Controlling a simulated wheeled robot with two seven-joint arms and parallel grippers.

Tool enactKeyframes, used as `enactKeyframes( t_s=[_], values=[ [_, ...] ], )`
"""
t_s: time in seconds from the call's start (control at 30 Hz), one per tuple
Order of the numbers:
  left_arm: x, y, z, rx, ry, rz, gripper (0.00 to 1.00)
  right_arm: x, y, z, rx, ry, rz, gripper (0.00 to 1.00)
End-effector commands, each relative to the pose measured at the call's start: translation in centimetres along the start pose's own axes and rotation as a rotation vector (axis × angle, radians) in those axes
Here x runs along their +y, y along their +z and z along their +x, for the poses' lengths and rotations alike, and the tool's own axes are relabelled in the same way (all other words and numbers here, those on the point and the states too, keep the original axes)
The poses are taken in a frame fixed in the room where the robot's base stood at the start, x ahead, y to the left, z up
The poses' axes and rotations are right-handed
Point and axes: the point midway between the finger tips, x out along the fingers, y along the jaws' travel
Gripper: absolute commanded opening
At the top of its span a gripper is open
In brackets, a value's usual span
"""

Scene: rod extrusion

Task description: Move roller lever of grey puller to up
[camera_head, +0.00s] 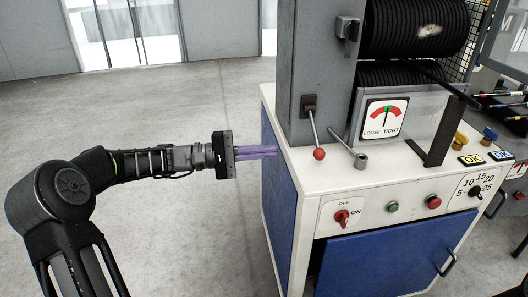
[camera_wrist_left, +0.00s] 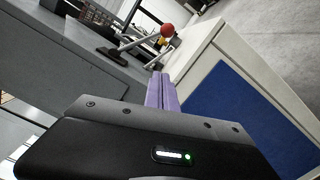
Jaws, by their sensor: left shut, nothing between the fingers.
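The grey puller (camera_head: 322,60) stands on a white and blue cabinet. Its roller lever is a metal rod with a red ball knob (camera_head: 319,154), pivoted on a dark bracket (camera_head: 309,103) on the grey column; the rod points down with the knob at its lower end. In the left wrist view the red knob (camera_wrist_left: 167,30) shows beyond the fingers. My left gripper (camera_head: 276,150) is shut and empty, its purple fingers pointing right at the cabinet's left edge, left of the knob and apart from it. The fingers also show in the left wrist view (camera_wrist_left: 161,82). My right gripper is not in view.
The cabinet top (camera_head: 300,170) also holds a short metal lever (camera_head: 359,158) right of the knob. A loose/tight gauge (camera_head: 381,119) and black rollers (camera_head: 412,30) are behind. A red switch (camera_head: 342,217) and buttons are on the front. Open floor lies left.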

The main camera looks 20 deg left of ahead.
Motion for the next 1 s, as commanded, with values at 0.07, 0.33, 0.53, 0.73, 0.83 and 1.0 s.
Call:
enactKeyframes(
  t_s=[0.07, 0.33, 0.53, 0.73, 0.83, 1.0],
  values=[
    [-0.1, 0.0, 1.5, -0.004, 0.000, -0.001, 0.00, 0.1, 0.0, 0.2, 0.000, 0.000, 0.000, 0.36],
    [-0.1, 0.0, 7.1, -0.004, 0.000, 0.000, 0.00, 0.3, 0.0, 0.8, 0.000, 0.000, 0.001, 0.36],
    [0.0, 2.6, 7.8, 0.002, -0.001, 0.001, 0.00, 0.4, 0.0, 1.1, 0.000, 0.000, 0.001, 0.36],
    [0.0, 3.8, 8.2, 0.001, 0.000, 0.000, 0.00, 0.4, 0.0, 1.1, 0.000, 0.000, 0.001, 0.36],
    [0.0, 3.9, 8.2, 0.001, 0.000, 0.000, 0.00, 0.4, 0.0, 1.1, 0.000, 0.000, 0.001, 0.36],
    [0.0, 3.9, 8.2, 0.001, 0.000, 0.000, 0.00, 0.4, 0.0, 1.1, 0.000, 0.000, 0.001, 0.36]
  ],
)
